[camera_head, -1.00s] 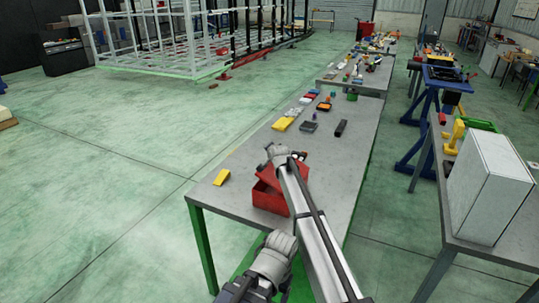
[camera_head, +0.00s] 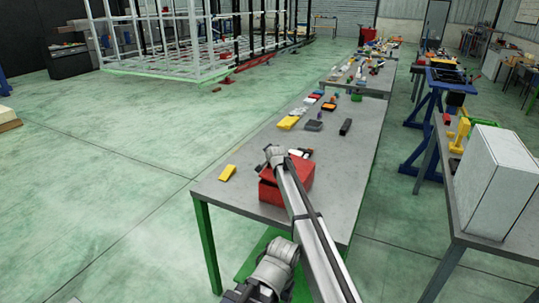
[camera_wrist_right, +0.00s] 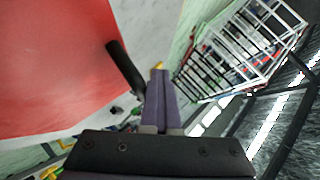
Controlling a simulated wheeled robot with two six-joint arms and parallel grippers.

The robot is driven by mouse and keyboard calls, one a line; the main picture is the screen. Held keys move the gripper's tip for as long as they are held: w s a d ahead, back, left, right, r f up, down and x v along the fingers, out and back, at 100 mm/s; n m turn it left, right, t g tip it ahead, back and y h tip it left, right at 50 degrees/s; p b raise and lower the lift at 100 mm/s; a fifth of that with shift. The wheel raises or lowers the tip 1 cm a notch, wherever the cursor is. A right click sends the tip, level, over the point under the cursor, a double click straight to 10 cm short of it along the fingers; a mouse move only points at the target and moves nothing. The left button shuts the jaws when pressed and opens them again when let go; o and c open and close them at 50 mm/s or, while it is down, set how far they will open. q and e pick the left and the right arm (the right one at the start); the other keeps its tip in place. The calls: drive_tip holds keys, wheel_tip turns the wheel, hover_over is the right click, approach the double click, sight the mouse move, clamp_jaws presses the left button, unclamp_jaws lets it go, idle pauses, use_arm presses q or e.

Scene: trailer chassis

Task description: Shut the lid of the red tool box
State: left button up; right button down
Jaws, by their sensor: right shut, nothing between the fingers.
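The red tool box (camera_head: 270,192) stands on the near end of the grey table in the head view. Its lid (camera_head: 301,169) lies down over the body, with a dark line between them at the left; I cannot tell whether it is fully seated. My arm crosses in front and hides the middle of the box. In the right wrist view a large red surface (camera_wrist_right: 50,70) of the box is close at the left, with a black bar (camera_wrist_right: 125,66) by its edge. My right gripper (camera_wrist_right: 160,75) is shut and empty beside that surface.
The grey table (camera_head: 235,195) has a yellow block (camera_head: 227,173) left of the box. Several small parts and a dark block (camera_head: 346,127) lie farther back. A white case (camera_head: 490,185) stands on the bench at the right. Open floor lies left of the table.

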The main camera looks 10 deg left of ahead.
use_arm(q)
drive_tip(key=shift+f, duration=0.3)
use_arm(e)
drive_tip(key=shift+f, duration=0.35)
